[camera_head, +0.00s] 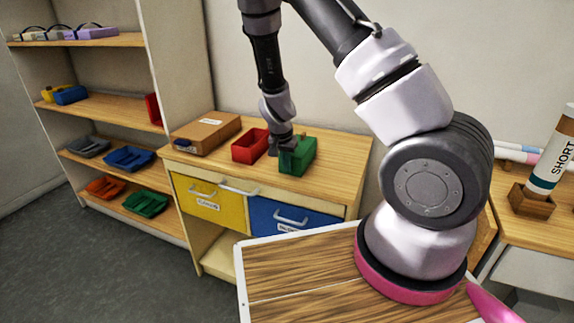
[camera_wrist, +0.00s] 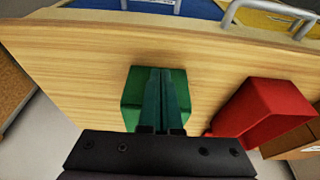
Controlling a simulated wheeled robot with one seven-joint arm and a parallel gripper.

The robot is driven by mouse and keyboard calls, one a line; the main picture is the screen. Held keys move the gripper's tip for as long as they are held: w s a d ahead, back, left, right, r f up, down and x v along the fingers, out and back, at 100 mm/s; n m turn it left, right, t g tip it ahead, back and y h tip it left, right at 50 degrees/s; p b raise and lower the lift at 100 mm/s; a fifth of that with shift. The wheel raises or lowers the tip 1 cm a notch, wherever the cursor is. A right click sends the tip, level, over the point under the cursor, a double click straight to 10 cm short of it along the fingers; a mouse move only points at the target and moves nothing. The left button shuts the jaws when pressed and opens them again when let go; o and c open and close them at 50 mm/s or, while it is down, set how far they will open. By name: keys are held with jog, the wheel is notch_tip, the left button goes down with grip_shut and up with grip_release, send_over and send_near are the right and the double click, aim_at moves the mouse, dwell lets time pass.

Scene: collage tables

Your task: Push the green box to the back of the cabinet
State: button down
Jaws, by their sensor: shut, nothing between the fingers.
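The green box (camera_head: 300,158) sits on the wooden top of the cabinet (camera_head: 335,160), right of the red box. My gripper (camera_head: 284,146) is shut and empty, pointing down at the left part of the green box. In the wrist view, the shut fingers (camera_wrist: 161,72) stretch over the green box (camera_wrist: 133,92) and hide its middle. I cannot tell whether the fingertips touch the box or reach inside it.
A red box (camera_head: 249,146) stands close left of the green box, and a brown cardboard box (camera_head: 207,132) stands farther left. A yellow drawer (camera_head: 208,199) and a blue drawer (camera_head: 285,216) are below the cabinet top. The top is clear right of the green box.

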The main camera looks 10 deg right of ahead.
jog(key=shift+w+d, duration=0.1)
jog(key=w+d, duration=0.4)
jog(key=w, duration=0.2)
jog(key=w+d, duration=0.4)
jog(key=w, duration=0.2)
jog(key=w+d, duration=0.5)
jog(key=w, duration=0.1)
